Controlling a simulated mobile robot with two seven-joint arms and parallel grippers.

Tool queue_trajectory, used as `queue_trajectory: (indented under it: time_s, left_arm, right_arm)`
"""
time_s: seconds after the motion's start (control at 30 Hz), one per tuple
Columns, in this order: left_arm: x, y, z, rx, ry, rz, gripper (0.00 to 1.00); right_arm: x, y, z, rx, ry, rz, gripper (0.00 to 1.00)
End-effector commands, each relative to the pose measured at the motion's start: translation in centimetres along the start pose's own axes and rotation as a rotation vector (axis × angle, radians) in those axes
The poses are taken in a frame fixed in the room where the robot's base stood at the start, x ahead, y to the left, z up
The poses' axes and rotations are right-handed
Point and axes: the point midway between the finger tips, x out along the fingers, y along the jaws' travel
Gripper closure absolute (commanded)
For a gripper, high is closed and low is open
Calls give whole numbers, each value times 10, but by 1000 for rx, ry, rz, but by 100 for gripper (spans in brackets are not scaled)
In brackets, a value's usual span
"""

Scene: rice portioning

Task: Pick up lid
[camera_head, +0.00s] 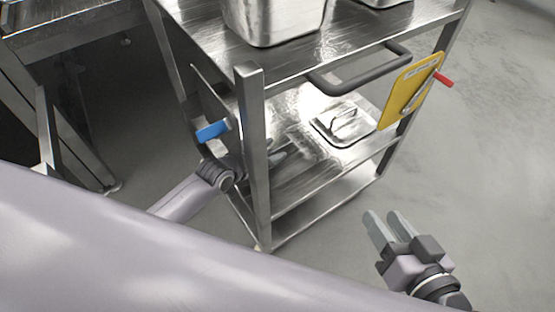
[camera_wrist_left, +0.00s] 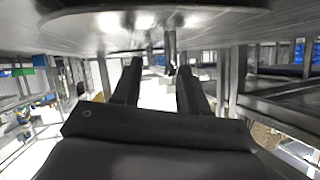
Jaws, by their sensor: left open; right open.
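The lid (camera_head: 357,132) is a square steel plate with a raised loop handle. It lies flat on the middle shelf (camera_head: 300,180) of a steel cart. My left gripper (camera_head: 285,153) reaches between the cart's shelves from the left, partly hidden by the front post. It is left of the lid and apart from it. In the left wrist view my left gripper (camera_wrist_left: 157,75) is open with nothing between its fingers; I cannot clearly make out the lid there. My right gripper (camera_head: 388,222) is open and empty, in front of the cart's right side.
The cart's corner post (camera_head: 253,150) stands close to my left forearm. Steel pans (camera_head: 275,22) stand on the top shelf. A dark handle (camera_head: 360,72) juts from its edge. A yellow board (camera_head: 408,92) hangs at the right. The floor at right is clear.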

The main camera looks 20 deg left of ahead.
Motion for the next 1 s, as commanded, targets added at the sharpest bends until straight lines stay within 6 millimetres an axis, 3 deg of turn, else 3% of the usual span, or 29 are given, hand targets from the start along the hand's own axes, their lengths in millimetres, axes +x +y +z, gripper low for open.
queue_trajectory:
  time_s: [0.27,0.4,0.77,1.0]
  left_arm:
    - [3,0,-1,0,0,0,56]
    - [2,0,0,-1,-1,0,100]
    - [2,0,-1,-1,1,0,100]
    - [-4,-4,-13,-1,1,0,100]
  right_arm:
    - [-1,1,-1,-8,7,4,57]
    - [-1,1,-1,-8,7,4,57]
    - [-1,0,-1,-8,6,3,57]
    - [-3,-4,-4,14,-13,-9,57]
